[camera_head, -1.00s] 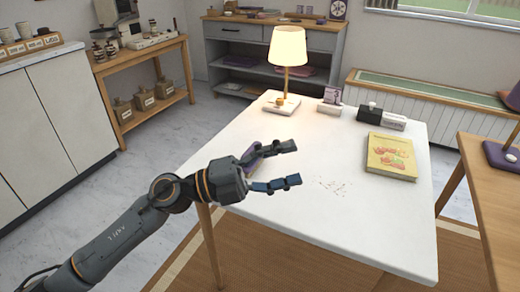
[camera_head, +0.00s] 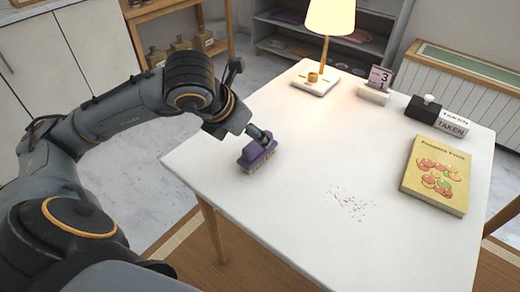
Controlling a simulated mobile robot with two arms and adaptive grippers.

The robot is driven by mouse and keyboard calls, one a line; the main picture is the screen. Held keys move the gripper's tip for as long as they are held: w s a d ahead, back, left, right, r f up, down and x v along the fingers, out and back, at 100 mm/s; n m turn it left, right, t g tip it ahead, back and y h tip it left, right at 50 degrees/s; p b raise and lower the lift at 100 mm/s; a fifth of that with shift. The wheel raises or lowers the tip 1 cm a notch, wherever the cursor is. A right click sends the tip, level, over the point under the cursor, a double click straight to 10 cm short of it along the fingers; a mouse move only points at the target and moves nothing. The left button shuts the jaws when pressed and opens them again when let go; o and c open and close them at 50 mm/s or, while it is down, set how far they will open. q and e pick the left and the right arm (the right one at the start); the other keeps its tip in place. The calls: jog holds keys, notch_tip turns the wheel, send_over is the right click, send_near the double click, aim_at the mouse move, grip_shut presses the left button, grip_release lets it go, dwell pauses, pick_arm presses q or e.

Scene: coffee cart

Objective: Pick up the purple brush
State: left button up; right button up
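The purple brush (camera_head: 257,156) is near the left edge of the white table (camera_head: 300,215), with its pale bristles facing down at the tabletop. My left gripper (camera_head: 262,137) comes in from the left and points down at the brush. A dark fingertip meets the top of the brush. The other finger is mostly hidden, so I cannot tell whether the gripper is closed on it. My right gripper is not in view.
A yellow book (camera_head: 436,175) lies at the right. A lit lamp (camera_head: 330,20), a small calendar (camera_head: 378,82) and a black-and-white block (camera_head: 424,108) stand along the back. The front of the table is clear.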

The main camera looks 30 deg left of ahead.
pick_arm(q)
jog(key=x, duration=0.3)
jog(key=shift+w+f, duration=0.15)
jog(key=shift+f, duration=0.05)
jog(key=x, duration=0.4)
jog(key=shift+w+d+f+b, duration=0.15)
jog(key=shift+d+f+b, duration=0.1)
jog(key=shift+f+b, duration=0.1)
jog(key=shift+w+f, duration=0.1)
jog(key=shift+f, duration=0.1)
jog(key=c, duration=1.3)
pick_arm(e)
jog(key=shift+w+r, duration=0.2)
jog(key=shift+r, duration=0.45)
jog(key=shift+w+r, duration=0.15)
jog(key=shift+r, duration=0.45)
